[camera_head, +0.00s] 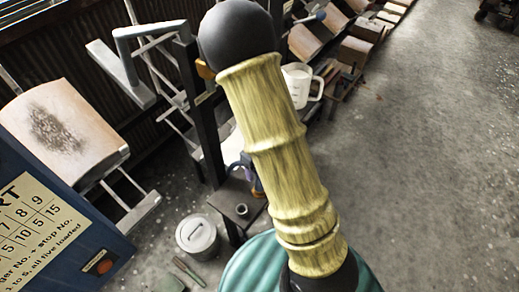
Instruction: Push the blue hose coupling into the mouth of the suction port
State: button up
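My yellow, ringed arm (275,150) crosses the middle of the head view and hides much behind it. My gripper does not show. A small dark blue piece (257,188) with a bluish curved strand beside it peeks out left of the arm. It may be the hose coupling, but it is too small and too covered to tell. A small dark stand (228,207) is below it, with a little round grey ring (241,209) on top. I cannot tell whether this ring is the suction port.
A blue board (112,243) with a number chart fills the lower left. A grey lidded canister (197,236) and a green-handled tool (187,270) are on the floor. Hanger frames and a dark post (204,120) stand behind. A white jug (300,83) is beyond my arm.

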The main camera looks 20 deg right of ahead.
notch_tip(320, 180, up, 7)
jog(key=p, duration=0.1)
jog(key=shift+f, duration=0.1)
dwell(0.8)
jog(key=s+r+n+t, duration=0.1)
jog(key=s+r+n, duration=0.3)
jog(key=n, duration=1.1)
jog(key=s+r+n+t, duration=0.1)
jog(key=s+r+n, duration=0.2)
jog(key=n, duration=1.2)
notch_tip(320, 180, up, 3)
jog(key=shift+s+f+n+t, duration=0.15)
jog(key=shift+s+n+t, duration=0.15)
jog(key=shift+s, duration=0.05)
jog(key=shift+c, duration=0.5)
